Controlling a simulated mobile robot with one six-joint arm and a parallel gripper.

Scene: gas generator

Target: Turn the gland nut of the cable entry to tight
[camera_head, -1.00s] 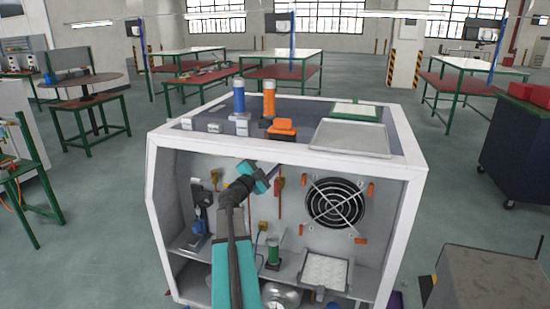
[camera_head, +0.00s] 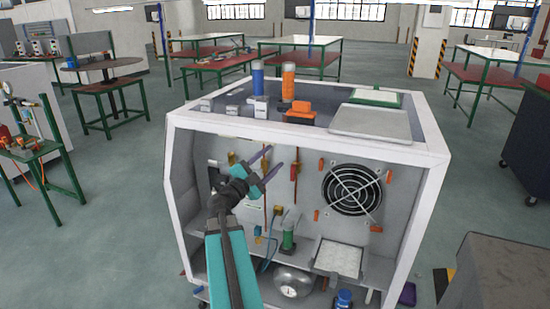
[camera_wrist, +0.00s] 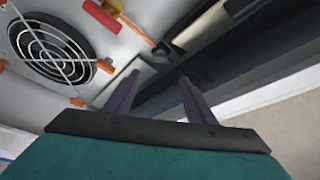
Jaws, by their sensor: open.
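My gripper (camera_head: 275,158) is in front of the open front of a white cabinet (camera_head: 310,137), left of the round fan grille (camera_head: 352,190). Its two purple fingers are spread, with nothing between them, and point up and right. In the wrist view my gripper (camera_wrist: 160,77) is also open and empty. I cannot single out the gland nut for certain. A small blue part (camera_head: 257,231) and a brass fitting (camera_head: 278,210) sit low on the back panel, below the gripper. A dark device (camera_head: 213,174) left of the gripper is partly hidden by my arm.
Inside the cabinet are a green cylinder (camera_head: 289,232), a white tray (camera_head: 338,257) and a round gauge (camera_head: 294,281). Orange tabs surround the fan. Blue (camera_head: 257,78) and orange (camera_head: 288,82) cylinders stand on top. Open floor lies to the left.

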